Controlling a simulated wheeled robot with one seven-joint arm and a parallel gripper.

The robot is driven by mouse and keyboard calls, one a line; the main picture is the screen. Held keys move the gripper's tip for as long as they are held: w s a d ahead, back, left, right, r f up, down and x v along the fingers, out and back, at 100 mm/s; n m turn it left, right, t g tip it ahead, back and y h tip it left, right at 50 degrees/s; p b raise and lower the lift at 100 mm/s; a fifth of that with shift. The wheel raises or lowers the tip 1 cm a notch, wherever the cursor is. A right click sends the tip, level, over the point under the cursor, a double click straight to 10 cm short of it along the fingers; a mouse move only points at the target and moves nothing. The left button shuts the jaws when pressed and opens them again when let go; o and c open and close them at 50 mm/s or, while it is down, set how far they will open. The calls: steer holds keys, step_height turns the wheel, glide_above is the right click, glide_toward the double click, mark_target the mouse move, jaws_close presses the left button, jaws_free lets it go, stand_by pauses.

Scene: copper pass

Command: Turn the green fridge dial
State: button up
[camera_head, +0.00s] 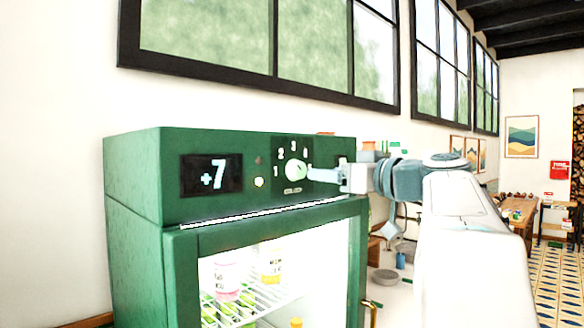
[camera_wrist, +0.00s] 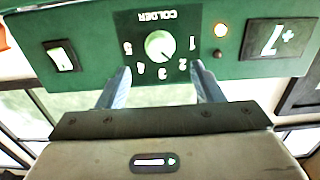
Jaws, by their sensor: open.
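The green fridge (camera_head: 140,190) stands at the left in the head view, with a control panel along its top front. Its round pale dial (camera_head: 296,171) sits on a dark plate numbered 1 to 5 and marked COLDER. The dial also shows upside down in the wrist view (camera_wrist: 160,46); I cannot tell clearly where it points. My gripper (camera_head: 322,175) is right in front of the dial at its right side in the head view. In the wrist view my gripper (camera_wrist: 160,78) is open, its two fingers apart and short of the dial, with nothing between them.
The display (camera_head: 211,175) reads +7, with small indicator lights beside it. A rocker switch (camera_wrist: 62,56) is on the panel's other side. The lit fridge interior holds bottles and jars behind the door. A long wooden table (camera_head: 518,212) stands far right.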

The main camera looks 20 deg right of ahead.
mark_target(301, 172)
steer(key=p+x, duration=0.2)
steer(key=x, duration=0.5)
steer(key=shift+w, duration=0.15)
steer(key=shift+f, duration=0.1)
steer(key=c, duration=1)
